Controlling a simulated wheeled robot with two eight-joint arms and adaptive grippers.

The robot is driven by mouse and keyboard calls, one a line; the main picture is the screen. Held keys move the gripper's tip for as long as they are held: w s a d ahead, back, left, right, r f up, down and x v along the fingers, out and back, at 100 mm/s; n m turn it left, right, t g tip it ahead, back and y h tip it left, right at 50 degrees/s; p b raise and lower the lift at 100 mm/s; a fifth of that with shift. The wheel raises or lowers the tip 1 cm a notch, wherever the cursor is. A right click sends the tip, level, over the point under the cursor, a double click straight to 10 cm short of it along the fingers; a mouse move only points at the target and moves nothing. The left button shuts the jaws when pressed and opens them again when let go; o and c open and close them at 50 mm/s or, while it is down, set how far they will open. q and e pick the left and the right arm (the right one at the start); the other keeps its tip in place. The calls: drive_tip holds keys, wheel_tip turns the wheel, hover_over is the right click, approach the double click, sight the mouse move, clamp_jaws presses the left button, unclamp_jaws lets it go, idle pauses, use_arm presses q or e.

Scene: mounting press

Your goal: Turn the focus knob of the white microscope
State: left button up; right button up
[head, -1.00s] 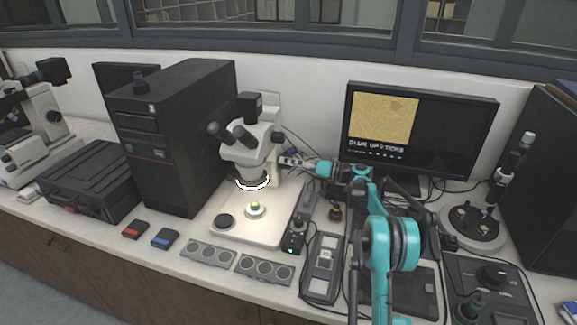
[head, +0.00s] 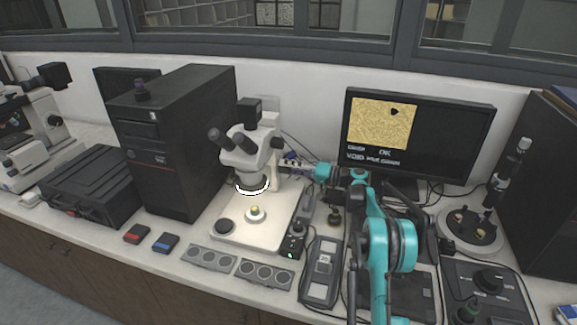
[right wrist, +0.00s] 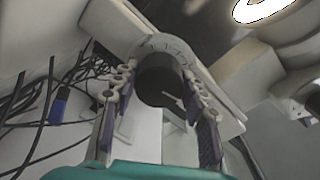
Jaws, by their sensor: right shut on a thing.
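The white microscope (head: 243,158) stands on its pale base in the middle of the bench, its ring light lit. Its focus knob (right wrist: 158,77), a dark cylinder beside a pale graduated dial, shows in the right wrist view between my fingers. My right gripper (head: 287,161) reaches in from the right at the microscope's side and is shut on the knob. It also shows in the right wrist view (right wrist: 160,105), with one finger on each side of the knob. In the head view the knob is largely hidden by the gripper. My left gripper is not in view.
A monitor (head: 463,137) behind my right arm shows a yellow grainy image with a dark mark and text including "OK". A black computer tower (head: 160,165) stands left of the microscope. Grey button panels (head: 208,257) lie in front. Cables (right wrist: 40,115) hang near the gripper.

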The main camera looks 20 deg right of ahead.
drive_tip(key=o, duration=1.2)
drive_tip(key=shift+c, duration=0.2)
drive_tip(key=v, duration=1.2)
idle(0.4)
